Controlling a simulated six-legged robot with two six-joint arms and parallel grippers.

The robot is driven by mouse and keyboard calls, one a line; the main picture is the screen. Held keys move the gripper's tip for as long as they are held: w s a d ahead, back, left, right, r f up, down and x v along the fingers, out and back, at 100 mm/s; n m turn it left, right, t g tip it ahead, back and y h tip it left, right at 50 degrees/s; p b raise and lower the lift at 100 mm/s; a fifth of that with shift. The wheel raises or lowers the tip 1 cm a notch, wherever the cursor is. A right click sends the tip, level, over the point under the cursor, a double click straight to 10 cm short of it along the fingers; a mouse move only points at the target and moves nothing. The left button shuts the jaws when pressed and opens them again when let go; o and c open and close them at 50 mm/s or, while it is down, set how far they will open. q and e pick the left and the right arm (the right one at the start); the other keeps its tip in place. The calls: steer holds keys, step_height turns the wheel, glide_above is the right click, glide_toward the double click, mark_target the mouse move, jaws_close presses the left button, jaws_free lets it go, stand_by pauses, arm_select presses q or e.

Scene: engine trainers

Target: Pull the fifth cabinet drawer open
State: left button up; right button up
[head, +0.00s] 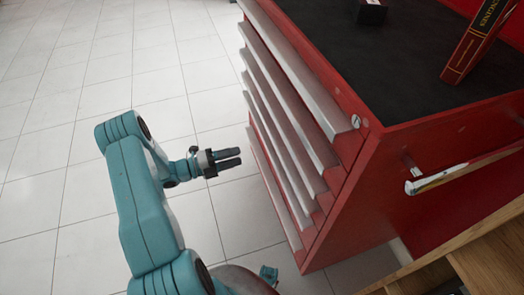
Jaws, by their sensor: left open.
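The red tool cabinet (385,190) stands on the right, seen at a steep tilt. Its drawer front faces left and carries several long silver drawer pulls, stacked from the top edge downward. The lowest visible pull (273,188) runs along the lower part of the front; I cannot tell for certain which pull is the fifth. All the drawers look closed. My left gripper (229,158) is open and empty, with its dark fingers pointing right towards the lower pulls. A gap shows between the fingertips and the cabinet in the picture. My right gripper is not in view.
A black mat (400,60) covers the cabinet top, with a red book (478,45) and a small dark box (370,11) on it. Wooden furniture (490,250) stands at lower right. The tiled floor (75,100) is clear at left.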

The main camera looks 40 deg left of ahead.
arm_select(q)
steer(key=b+x, duration=0.1)
steer(key=x, duration=0.8)
steer(key=shift+w+d, duration=0.1)
steer(key=shift+w, duration=0.05)
steer(key=shift+c, duration=0.3)
jaws_close()
